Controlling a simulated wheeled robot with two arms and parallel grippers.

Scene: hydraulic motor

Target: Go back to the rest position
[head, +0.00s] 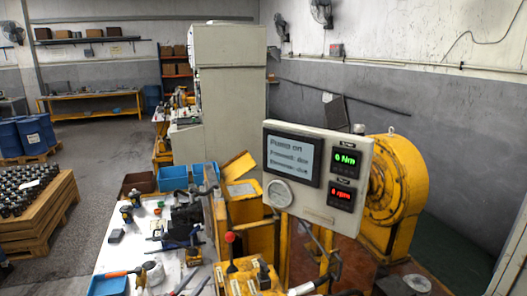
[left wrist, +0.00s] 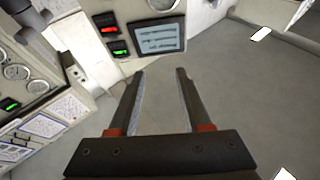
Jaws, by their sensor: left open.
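My left gripper (left wrist: 158,76) shows in the left wrist view. Its two dark fingers stand wide apart, with nothing between them and grey floor behind. In the head view I cannot clearly pick it out among the dark parts near the bottom. My right gripper is not in view. The control panel (head: 317,178) in the head view has a text screen (head: 292,157), a green readout (head: 345,159) of 0 Nm and a red readout (head: 341,199) of 0 rpm.
A yellow machine (head: 400,190) stands behind the panel. A white workbench (head: 118,262) with tools and blue bins (head: 172,179) is at left. A wooden crate (head: 48,225) of dark parts stands farther left. The left wrist view also shows a screen (left wrist: 158,38) and gauges (left wrist: 17,72).

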